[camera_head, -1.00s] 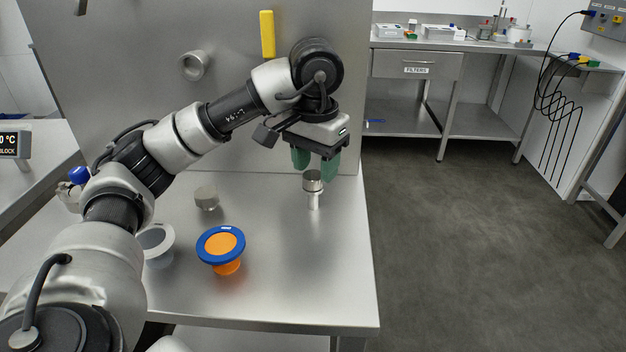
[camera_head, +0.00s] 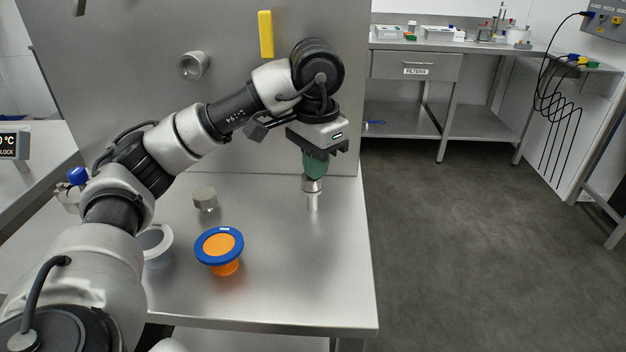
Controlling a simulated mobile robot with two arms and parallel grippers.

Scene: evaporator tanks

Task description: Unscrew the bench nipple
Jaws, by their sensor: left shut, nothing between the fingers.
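The bench nipple (camera_head: 312,198) is a short metal post with a wider round top. It stands upright near the right side of the steel bench (camera_head: 270,290). My left gripper (camera_head: 315,176), with green fingers, points straight down directly above the nipple's top. Its fingers are together, with nothing visible held between them. The fingertips overlap the top edge of the nipple in this view; I cannot tell whether they touch it. My right gripper is not in view.
A blue-rimmed orange funnel-like piece (camera_head: 219,248), a grey one (camera_head: 155,245) and a small grey metal piece (camera_head: 205,198) stand on the bench. A steel panel (camera_head: 120,70) rises behind, with a round port (camera_head: 194,65) and yellow handle (camera_head: 266,35). Floor at right is clear.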

